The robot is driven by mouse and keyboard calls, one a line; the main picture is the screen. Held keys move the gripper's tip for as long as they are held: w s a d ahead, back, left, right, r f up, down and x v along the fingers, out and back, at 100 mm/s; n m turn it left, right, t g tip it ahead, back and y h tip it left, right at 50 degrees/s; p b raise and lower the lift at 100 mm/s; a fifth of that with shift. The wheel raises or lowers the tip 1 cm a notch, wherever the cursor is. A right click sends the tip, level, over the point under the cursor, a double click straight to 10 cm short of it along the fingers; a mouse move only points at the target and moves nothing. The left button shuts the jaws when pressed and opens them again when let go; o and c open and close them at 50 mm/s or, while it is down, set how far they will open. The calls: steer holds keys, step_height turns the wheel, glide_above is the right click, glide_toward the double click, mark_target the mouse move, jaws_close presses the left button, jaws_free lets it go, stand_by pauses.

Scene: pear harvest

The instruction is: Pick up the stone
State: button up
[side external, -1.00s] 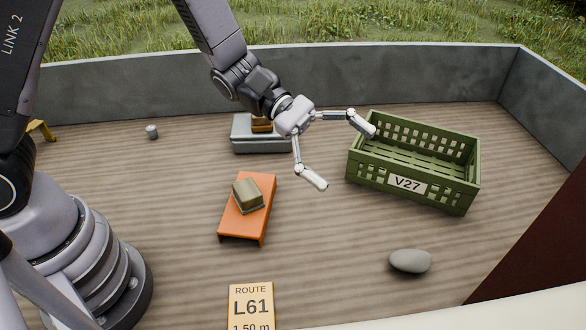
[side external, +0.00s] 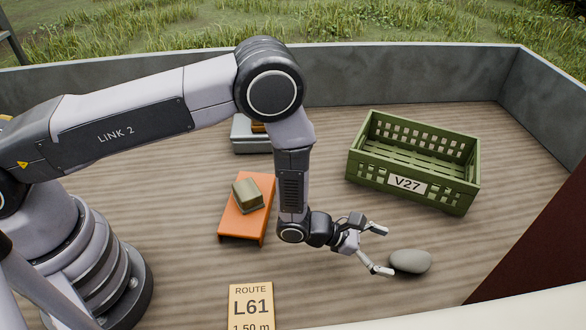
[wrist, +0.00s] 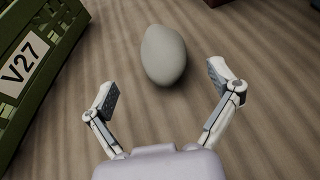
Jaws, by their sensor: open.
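The stone (side external: 410,261) is a smooth grey-green oval lying on the wooden floor at the lower right of the side view. In the wrist view the stone (wrist: 163,55) lies ahead of the fingers, near the top middle. My gripper (side external: 378,250) is just left of the stone, with its fingers spread toward it. In the wrist view my gripper (wrist: 162,88) is open and empty, with one finger pad on each side of the gap. The stone appears to be just beyond the fingertips.
A green crate (side external: 437,194) marked V27 stands behind the stone; it also shows at left in the wrist view (wrist: 25,75). An orange stand (side external: 233,224) holds an olive block (side external: 247,194). A grey box (side external: 247,145) is farther back. A sign (side external: 251,303) reads L61. Floor around the stone is clear.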

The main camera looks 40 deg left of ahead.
mark_target(411, 258)
steer(key=shift+x, duration=3.05)
steer(key=shift+s, duration=0.1)
steer(key=shift+r, duration=0.1)
steer(key=shift+c, duration=0.4)
steer(key=c, duration=1.2)
